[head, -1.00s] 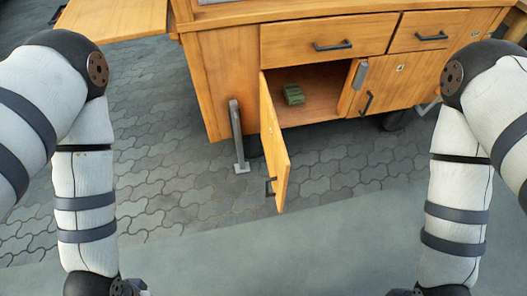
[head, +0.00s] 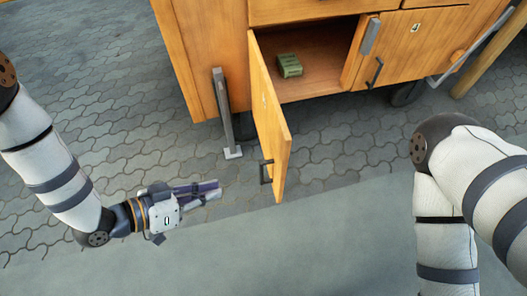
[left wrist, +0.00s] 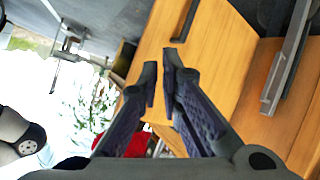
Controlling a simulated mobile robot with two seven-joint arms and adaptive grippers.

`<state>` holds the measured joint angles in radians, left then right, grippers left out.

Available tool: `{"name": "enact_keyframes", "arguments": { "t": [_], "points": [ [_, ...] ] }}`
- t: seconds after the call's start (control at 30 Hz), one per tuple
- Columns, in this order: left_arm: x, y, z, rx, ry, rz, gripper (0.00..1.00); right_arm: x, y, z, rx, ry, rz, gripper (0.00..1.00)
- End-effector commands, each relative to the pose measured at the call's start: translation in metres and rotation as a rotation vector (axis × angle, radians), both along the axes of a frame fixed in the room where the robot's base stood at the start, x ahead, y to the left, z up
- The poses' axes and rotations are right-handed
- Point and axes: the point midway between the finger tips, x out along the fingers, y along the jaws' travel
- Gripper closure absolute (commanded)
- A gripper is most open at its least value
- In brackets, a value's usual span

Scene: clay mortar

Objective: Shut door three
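The open cabinet door (head: 268,110) hangs out from its left hinge side in the head view. It carries a small pale label too blurred to read and a dark handle (head: 266,172) near its free lower edge. My left gripper (head: 218,188) is left of this door, pointing right toward the handle, with a gap between them. In the left wrist view its fingers (left wrist: 160,75) are close together with only a narrow gap and nothing held. Orange wood lies beyond the fingertips there. My right gripper is out of view.
A green box (head: 289,66) sits inside the open compartment. The closed door (head: 408,50) to its right has a dark handle and a label. A grey metal leg (head: 222,110) stands left of the open door. The paved floor in front is clear.

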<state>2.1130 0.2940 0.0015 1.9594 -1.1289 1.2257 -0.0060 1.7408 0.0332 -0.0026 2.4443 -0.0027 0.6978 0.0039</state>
Motion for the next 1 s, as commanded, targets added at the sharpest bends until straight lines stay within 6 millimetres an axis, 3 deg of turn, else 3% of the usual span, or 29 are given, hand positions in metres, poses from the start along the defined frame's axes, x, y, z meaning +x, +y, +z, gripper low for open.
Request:
{"name": "enact_keyframes", "arguments": {
  "t": [0.03,0.1,0.2,0.33,0.43,0.8,1.0],
  "points": [
    [0.025,-0.001,-0.008,-0.08,-0.146,-0.08,1.0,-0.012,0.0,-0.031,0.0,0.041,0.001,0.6],
    [0.044,-0.001,0.017,-0.179,-0.337,-0.214,1.0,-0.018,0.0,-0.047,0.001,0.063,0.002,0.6],
    [0.05,0.005,0.04,-0.26,-0.495,-0.354,1.0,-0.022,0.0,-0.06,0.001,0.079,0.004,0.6],
    [0.049,0.005,0.055,-0.296,-0.562,-0.426,1.0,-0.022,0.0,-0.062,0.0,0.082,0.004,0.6],
    [0.051,-0.007,0.059,-0.299,-0.564,-0.432,1.0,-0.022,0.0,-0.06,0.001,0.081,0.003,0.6],
    [0.068,-0.086,0.058,-0.297,-0.56,-0.431,1.0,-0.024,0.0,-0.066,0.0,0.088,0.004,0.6],
    [0.076,-0.117,0.057,-0.296,-0.559,-0.43,1.0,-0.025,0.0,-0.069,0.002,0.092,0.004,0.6]
  ]
}}
